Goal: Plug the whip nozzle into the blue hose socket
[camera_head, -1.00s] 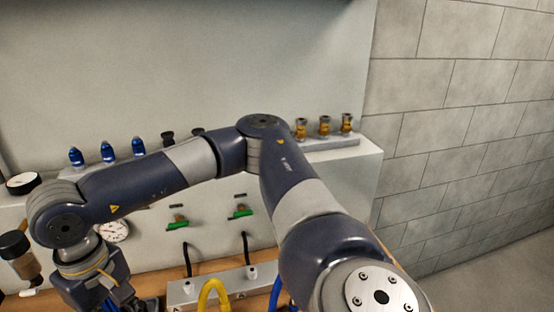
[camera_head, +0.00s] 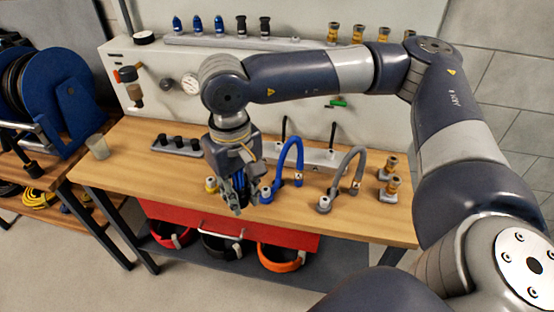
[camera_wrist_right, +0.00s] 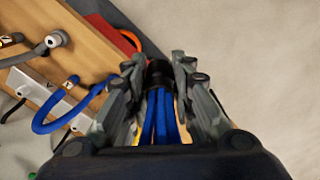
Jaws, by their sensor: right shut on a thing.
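My right gripper (camera_head: 238,203) is shut on the whip nozzle, above the front part of the wooden bench. In the right wrist view the gripper (camera_wrist_right: 160,78) has its fingers on both sides of the nozzle, which shows a black collar (camera_wrist_right: 159,70) and blue strands (camera_wrist_right: 160,118). The blue hose (camera_head: 292,152) arches up from the grey block and comes down to a grey socket (camera_head: 266,191), just right of the gripper. The hose also shows in the right wrist view (camera_wrist_right: 45,117); its socket end is not clear there. Nozzle and socket are apart. My left gripper is not in view.
Brass fittings (camera_head: 388,190) stand at the bench's right. A black-capped rack (camera_head: 178,144) and a cup (camera_head: 97,146) are left. Nozzles line the ledge (camera_head: 210,40).

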